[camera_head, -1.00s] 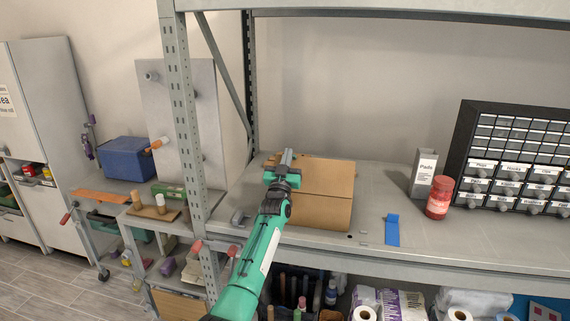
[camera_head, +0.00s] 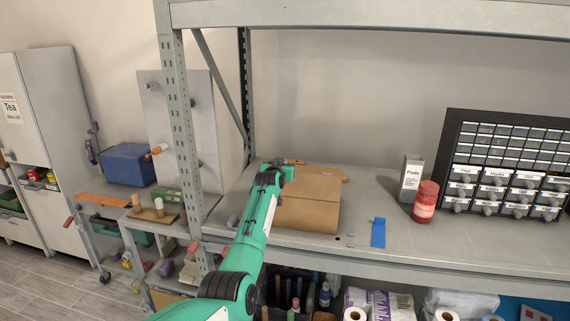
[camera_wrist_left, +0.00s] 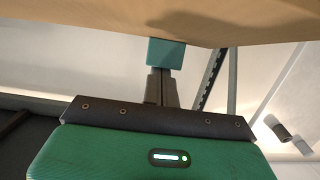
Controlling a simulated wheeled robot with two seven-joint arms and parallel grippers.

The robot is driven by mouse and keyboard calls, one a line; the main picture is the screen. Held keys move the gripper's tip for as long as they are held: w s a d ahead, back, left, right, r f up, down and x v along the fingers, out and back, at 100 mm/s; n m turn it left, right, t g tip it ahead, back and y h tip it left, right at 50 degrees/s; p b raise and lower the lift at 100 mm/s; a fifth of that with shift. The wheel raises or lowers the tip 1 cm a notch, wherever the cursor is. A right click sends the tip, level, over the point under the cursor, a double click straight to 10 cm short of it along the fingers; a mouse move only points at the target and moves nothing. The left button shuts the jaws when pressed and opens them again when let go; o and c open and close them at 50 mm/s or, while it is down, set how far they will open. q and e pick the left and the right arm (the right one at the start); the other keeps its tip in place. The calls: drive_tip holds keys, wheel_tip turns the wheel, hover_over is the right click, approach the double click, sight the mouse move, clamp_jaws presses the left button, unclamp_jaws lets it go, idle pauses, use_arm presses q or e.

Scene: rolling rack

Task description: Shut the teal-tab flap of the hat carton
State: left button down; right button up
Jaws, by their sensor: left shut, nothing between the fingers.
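The hat carton (camera_head: 307,214) is a low brown cardboard box on the shelf, with a pink mark on its top toward the back. My left gripper (camera_head: 288,172) is at the carton's back left corner, its fingers mostly hidden in the head view. In the left wrist view the shut, empty fingers (camera_wrist_left: 162,84) point at the teal tab (camera_wrist_left: 166,51), which hangs at the edge of a cardboard flap (camera_wrist_left: 130,22). The fingertips are at or very near the tab; I cannot tell whether they touch. My right gripper is in neither view.
A blue strip (camera_head: 378,232), a grey Pads box (camera_head: 411,178), a red jar (camera_head: 425,202) and a drawer cabinet (camera_head: 500,175) stand right of the carton. A rack post (camera_head: 179,110) rises at the left. The shelf between carton and strip is mostly clear.

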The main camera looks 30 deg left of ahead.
use_arm(q)
drive_tip(key=shift+w+a+f, duration=0.15)
drive_tip(key=shift+w+f, duration=0.05)
drive_tip(key=shift+f, duration=0.2)
drive_tip(key=shift+w+a+f, duration=0.2)
drive_tip(key=shift+w+f, duration=0.05)
drive_tip(key=shift+f, duration=0.1)
drive_tip(key=shift+d, duration=0.1)
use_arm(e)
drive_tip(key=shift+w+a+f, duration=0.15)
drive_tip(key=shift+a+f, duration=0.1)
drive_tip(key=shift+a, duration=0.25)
use_arm(q)
drive_tip(key=shift+w, duration=0.1)
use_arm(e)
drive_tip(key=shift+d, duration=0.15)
